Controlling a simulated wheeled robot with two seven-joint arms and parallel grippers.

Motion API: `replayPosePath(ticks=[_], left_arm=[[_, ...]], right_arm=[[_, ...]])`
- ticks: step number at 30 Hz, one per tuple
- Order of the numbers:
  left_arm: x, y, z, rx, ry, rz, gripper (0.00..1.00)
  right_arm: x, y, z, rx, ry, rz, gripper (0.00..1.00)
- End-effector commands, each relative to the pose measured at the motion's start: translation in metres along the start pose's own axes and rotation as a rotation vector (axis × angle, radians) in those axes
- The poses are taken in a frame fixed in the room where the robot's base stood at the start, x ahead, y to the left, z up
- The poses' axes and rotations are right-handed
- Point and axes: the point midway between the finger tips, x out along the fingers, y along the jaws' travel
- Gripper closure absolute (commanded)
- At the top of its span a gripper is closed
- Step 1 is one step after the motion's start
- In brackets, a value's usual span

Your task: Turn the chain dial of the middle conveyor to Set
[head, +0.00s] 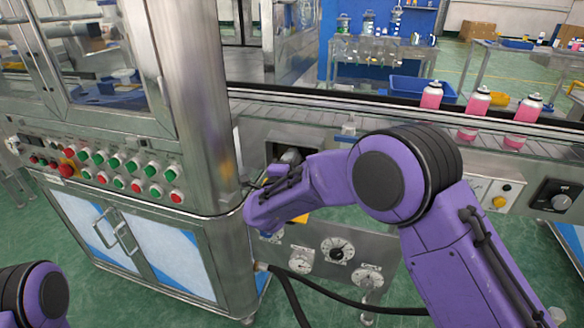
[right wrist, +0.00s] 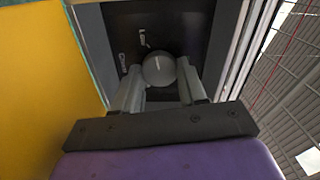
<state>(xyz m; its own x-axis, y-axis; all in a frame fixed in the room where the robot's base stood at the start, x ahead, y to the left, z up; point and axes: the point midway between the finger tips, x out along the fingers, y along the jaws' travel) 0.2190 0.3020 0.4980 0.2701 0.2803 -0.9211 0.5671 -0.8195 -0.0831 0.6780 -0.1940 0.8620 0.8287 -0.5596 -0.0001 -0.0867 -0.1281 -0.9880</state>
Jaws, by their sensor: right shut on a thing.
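The chain dial (right wrist: 158,69) is a round grey knob on a black panel in the right wrist view. A light pointer line shows on its face, and small white labels (right wrist: 123,63) stand to its left and above, too blurred to read. My right gripper (right wrist: 160,82) has its two fingers on either side of the knob and is shut on it. In the head view my purple right arm reaches to the middle conveyor's (head: 365,108) side, and its wrist hides the fingertips. A grey knob in a dark recess (head: 290,155) shows just above that wrist. My left gripper is out of view.
A steel machine cabinet (head: 190,255) with a panel of red and green buttons stands close left of my right arm. Several pink cans (head: 431,96) stand on the conveyor at right. Gauges (head: 338,250) and a black hose (head: 300,305) sit below the wrist.

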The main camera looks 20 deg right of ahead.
Motion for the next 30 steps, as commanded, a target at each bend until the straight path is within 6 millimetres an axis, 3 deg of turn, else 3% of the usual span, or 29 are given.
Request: replayPosePath(ticks=[30], left_arm=[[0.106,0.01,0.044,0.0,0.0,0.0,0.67]], right_arm=[[0.001,0.008,0.001,0.971,0.001,-0.001,0.89]])
